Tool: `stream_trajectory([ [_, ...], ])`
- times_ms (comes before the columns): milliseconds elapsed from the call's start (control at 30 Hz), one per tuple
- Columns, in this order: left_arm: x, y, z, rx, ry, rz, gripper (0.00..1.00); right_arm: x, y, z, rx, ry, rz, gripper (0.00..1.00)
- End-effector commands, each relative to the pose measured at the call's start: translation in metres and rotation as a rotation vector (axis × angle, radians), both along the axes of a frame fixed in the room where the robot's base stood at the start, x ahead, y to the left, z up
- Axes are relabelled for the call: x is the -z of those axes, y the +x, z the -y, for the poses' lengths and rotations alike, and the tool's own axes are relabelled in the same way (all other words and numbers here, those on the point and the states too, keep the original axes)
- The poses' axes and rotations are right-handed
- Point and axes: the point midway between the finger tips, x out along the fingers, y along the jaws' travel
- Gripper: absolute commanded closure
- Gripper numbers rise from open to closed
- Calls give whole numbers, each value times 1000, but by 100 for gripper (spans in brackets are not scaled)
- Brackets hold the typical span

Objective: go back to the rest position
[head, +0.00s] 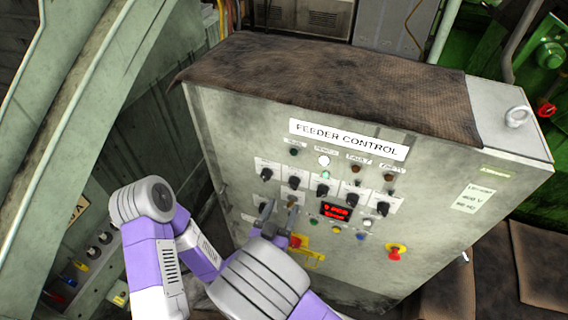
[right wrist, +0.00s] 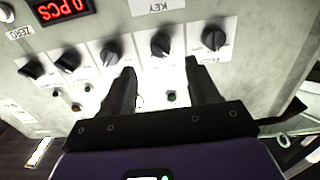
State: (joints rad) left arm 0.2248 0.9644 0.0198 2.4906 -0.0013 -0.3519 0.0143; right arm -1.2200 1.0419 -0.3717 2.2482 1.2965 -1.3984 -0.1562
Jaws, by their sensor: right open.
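My right gripper (head: 279,212) is in front of the grey feeder control cabinet (head: 235,140), at the lower left of its row of black knobs. Its two dark fingers are apart with nothing between them. In the right wrist view, the gripper (right wrist: 160,78) is also open, its fingertips just short of the panel near two black knobs (right wrist: 162,43). I cannot tell whether a fingertip touches the panel. My left gripper is not in view.
The panel has a red display (head: 336,211), a red-and-yellow button (head: 396,252) and a yellow-backed red switch (head: 297,242). A brown cloth (head: 330,85) covers the cabinet top. A green machine wall (head: 60,110) with small controls (head: 92,252) stands at the left.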

Motion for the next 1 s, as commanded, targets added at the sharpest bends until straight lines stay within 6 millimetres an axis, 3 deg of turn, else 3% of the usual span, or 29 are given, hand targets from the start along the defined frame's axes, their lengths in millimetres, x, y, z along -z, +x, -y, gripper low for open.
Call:
stream_trajectory([
  [167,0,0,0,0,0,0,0,1,1,1,0,0,-4,40],
  [267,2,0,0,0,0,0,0,15,6,8,-2,6,-48,40],
  [367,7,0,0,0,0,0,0,50,17,23,-15,25,-159,40],
  [567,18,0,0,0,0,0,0,154,20,65,-63,130,-513,40],
  [700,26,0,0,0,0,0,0,219,-2,90,-101,239,-760,40],
  [800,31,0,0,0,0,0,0,257,-27,102,-132,328,-926,40],
  [1000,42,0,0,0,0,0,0,307,-89,118,-209,524,-1216,40],
])
